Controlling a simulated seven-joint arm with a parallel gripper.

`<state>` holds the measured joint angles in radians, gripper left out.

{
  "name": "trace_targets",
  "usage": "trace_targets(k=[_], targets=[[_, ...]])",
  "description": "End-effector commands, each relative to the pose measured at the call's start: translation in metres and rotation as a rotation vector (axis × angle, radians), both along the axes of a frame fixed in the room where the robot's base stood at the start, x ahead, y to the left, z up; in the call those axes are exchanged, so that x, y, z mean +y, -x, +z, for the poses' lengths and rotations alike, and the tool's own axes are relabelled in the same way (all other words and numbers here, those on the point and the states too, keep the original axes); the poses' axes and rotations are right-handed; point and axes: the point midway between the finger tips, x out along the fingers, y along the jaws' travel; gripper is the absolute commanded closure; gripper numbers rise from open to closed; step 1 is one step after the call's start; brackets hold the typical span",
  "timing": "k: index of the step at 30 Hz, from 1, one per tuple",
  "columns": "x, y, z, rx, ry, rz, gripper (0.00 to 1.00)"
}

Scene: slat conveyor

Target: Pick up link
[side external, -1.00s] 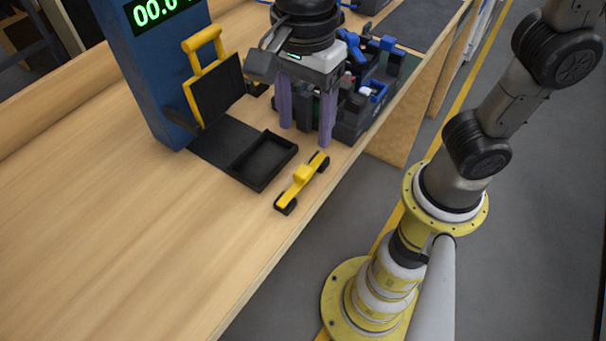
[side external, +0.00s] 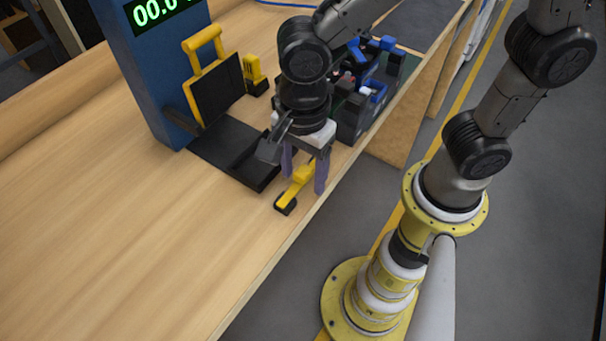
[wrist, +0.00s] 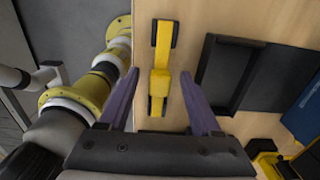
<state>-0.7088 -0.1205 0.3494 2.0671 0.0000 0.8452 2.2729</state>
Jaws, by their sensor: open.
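The link (side external: 291,193) is a yellow bar with black ends. It lies flat on the wooden table near the front edge. In the wrist view the link (wrist: 162,62) runs lengthwise up the middle, with a wider yellow block partway along. My gripper (side external: 304,183) is over the link's far part and hides some of it. In the wrist view my gripper (wrist: 160,77) is open, with one purple finger on each side of the link and gaps between. I cannot tell how high the fingertips are above the table.
A shallow black tray (wrist: 222,75) lies beside the link. A blue column with a green display (side external: 160,70) and a yellow-handled black panel (side external: 216,82) stand behind it. A dark bin with blue parts (side external: 352,118) is behind my gripper. The near left table is clear.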

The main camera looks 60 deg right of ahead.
Motion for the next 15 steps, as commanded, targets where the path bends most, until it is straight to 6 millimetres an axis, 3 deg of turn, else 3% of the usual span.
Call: trace_targets(k=[5,15], targets=[[0.0,0.0,0.0001,0.0,0.0,0.0,0.37],[0.0,0.0,0.0004,0.0,0.0,0.0,0.98]])
